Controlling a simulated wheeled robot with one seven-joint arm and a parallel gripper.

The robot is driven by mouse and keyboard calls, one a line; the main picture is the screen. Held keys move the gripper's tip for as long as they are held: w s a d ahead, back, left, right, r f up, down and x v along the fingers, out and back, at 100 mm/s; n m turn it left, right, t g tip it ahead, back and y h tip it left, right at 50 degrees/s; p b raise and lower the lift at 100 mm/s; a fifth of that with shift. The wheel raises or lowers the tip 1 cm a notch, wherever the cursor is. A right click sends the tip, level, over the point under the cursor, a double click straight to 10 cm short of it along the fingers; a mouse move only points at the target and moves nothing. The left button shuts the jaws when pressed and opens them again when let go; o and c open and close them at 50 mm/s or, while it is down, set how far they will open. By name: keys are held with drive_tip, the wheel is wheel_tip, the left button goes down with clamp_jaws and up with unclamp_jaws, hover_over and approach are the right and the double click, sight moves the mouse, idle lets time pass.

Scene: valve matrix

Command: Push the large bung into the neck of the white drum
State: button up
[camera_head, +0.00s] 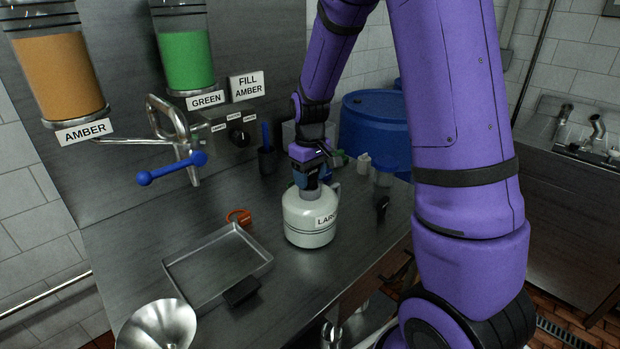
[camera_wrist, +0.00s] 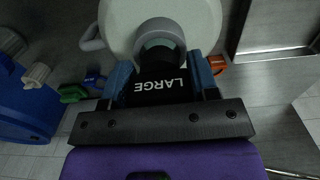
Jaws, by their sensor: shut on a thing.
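The white drum (camera_head: 302,222) stands upright on the steel bench with a label starting "LARG" and a side handle. My gripper (camera_head: 307,184) is directly above it, pointing down at its top. In the wrist view my gripper (camera_wrist: 161,82) has its blue fingers shut on the large bung (camera_wrist: 158,88), a black piece marked "LARGE". The drum's round grey neck (camera_wrist: 160,28) shows just beyond the bung, and the white drum shoulder (camera_wrist: 205,20) surrounds it. I cannot tell whether the bung has entered the neck.
A shallow metal tray (camera_head: 218,268), an orange ring-like piece (camera_head: 238,216) and a steel funnel (camera_head: 158,325) are to the left. A blue-handled valve (camera_head: 172,169) sticks out from the panel. A blue barrel (camera_head: 372,128) and small containers stand behind the drum.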

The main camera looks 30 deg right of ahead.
drive_tip(key=shift+r, duration=2.8)
